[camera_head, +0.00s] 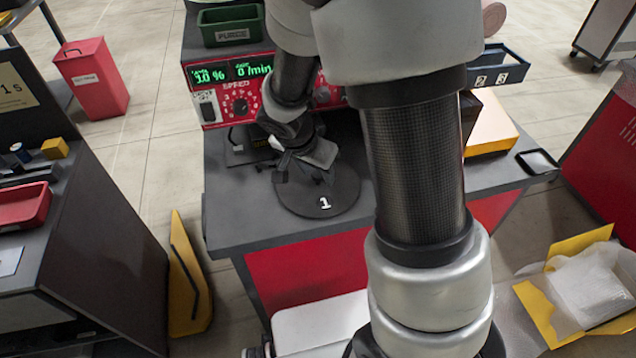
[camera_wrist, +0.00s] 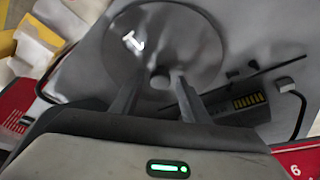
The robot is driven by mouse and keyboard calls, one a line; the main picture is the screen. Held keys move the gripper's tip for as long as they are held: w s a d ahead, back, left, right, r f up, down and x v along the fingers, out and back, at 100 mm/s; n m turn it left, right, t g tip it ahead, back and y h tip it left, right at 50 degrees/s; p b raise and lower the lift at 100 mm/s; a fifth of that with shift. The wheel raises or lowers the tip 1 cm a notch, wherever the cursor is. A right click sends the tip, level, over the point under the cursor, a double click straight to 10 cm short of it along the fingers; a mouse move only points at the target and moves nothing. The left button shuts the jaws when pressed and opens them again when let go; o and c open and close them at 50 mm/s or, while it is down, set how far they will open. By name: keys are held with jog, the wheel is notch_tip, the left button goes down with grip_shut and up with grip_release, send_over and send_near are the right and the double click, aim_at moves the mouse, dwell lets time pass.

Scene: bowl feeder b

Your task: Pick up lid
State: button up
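The lid is a dark round disc marked "1" (camera_head: 345,192), lying flat on the grey worktop. In the wrist view the lid (camera_wrist: 190,35) fills the upper middle, and its small round knob (camera_wrist: 160,79) shows near its lower edge. My gripper (camera_wrist: 159,76) is open, with one finger on each side of the knob in that view; I cannot tell whether the fingers touch it. In the head view my gripper (camera_head: 298,172) is over the lid's left part and hides the knob.
A red control panel (camera_head: 228,94) with green displays and a green bin (camera_head: 230,28) stands behind. A dark box (camera_wrist: 235,108) with a yellow display sits beside the lid. A blue bin (camera_head: 500,68) is at the back right. The worktop's front left (camera_head: 240,215) is clear.

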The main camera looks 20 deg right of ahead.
grip_shut()
jog(key=shift+r, duration=0.1)
